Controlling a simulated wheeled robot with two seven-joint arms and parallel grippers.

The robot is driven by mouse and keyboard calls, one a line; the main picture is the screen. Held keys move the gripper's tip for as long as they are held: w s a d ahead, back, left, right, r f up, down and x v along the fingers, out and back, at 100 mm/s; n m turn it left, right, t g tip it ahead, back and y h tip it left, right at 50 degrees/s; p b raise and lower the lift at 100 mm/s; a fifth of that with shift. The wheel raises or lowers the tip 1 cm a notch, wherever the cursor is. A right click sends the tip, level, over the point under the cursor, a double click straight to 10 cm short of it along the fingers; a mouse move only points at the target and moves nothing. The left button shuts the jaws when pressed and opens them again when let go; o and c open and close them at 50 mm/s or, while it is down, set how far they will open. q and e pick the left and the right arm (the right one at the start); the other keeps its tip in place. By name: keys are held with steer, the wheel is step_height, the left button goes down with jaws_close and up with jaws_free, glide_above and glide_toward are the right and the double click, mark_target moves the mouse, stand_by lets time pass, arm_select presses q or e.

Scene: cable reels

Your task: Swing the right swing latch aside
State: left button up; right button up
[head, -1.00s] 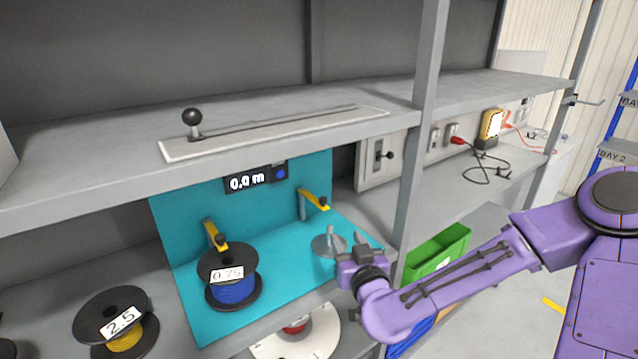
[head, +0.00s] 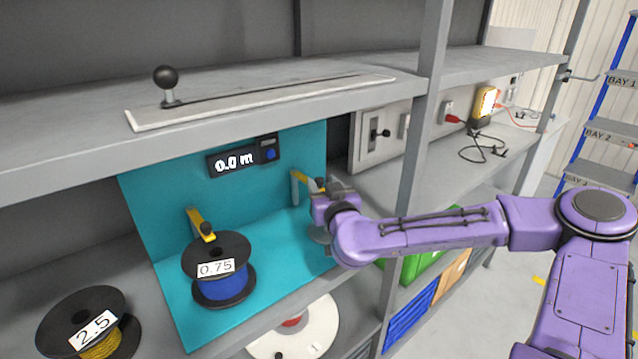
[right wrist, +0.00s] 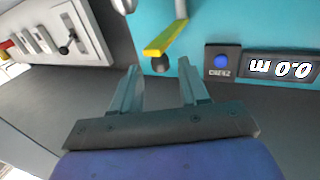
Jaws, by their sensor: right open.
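The right swing latch (head: 306,184) is a yellow arm on a grey post at the back right of the turquoise station. In the right wrist view its yellow arm (right wrist: 166,37) ends in a black knob (right wrist: 160,64). My right gripper (head: 334,186) is at the latch's free end, which it partly hides in the head view. In the right wrist view the right gripper (right wrist: 158,72) is open, and the knob appears between its fingertips. I cannot tell whether they touch it. My left gripper is not in view.
The left swing latch (head: 200,222) points over a blue 0.75 reel (head: 222,289). A length display (head: 235,161) reads 0.0 m. A shelf with a slotted strip and black-knobbed lever (head: 167,78) overhangs the station. A shelf upright (head: 414,150) stands right of the gripper.

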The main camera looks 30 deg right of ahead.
mark_target(321, 182)
steer(key=shift+x, duration=1.2)
steer(key=shift+w+d, duration=0.1)
steer(key=shift+w, duration=0.35)
jaws_close()
steer(key=shift+w+a+r+m+g+h, duration=0.1)
steer(key=shift+a+m+g+h, duration=0.9)
steer(key=shift+h, duration=0.55)
steer(key=shift+w+a+m+g+h, duration=0.1)
steer(key=shift+a+m+g+h, duration=0.7)
steer(key=shift+a+m+h, duration=0.6)
steer(key=shift+d, duration=0.3)
jaws_free()
steer(key=shift+a, duration=0.1)
